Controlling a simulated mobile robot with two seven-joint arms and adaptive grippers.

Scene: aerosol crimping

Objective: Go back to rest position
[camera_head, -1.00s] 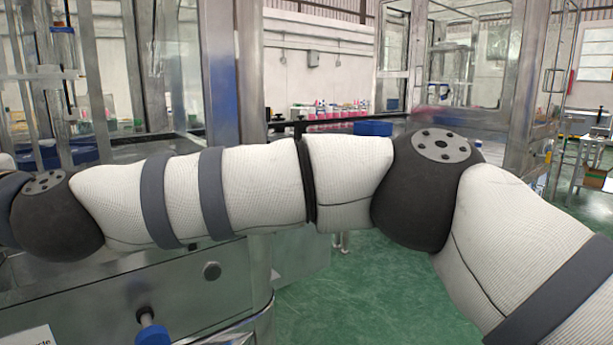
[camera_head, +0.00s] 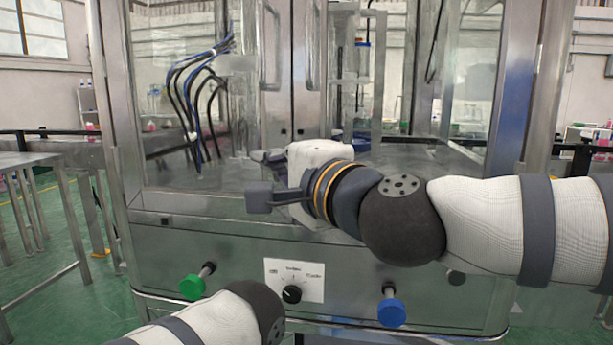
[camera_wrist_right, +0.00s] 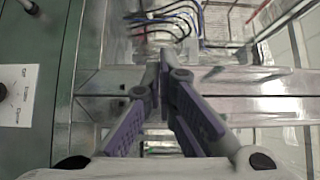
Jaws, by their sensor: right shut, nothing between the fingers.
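My right arm comes in from the right in the head view and reaches left across the front of the steel machine. My right gripper (camera_head: 262,196) is at the arm's end, in front of the machine's lower opening and above the green knob. In the right wrist view the purple-grey fingers of the right gripper (camera_wrist_right: 166,58) come together at the tips, shut with nothing between them. My left arm shows only as a white sleeve and dark joint at the bottom left of the head view. Its gripper is out of frame.
The steel machine (camera_head: 235,239) has a green knob (camera_head: 192,287), a blue knob (camera_head: 391,312) and a dial panel (camera_head: 307,272) on its front. Blue and black hoses (camera_head: 203,90) hang inside. A steel table (camera_head: 40,160) stands at left, with green floor before it.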

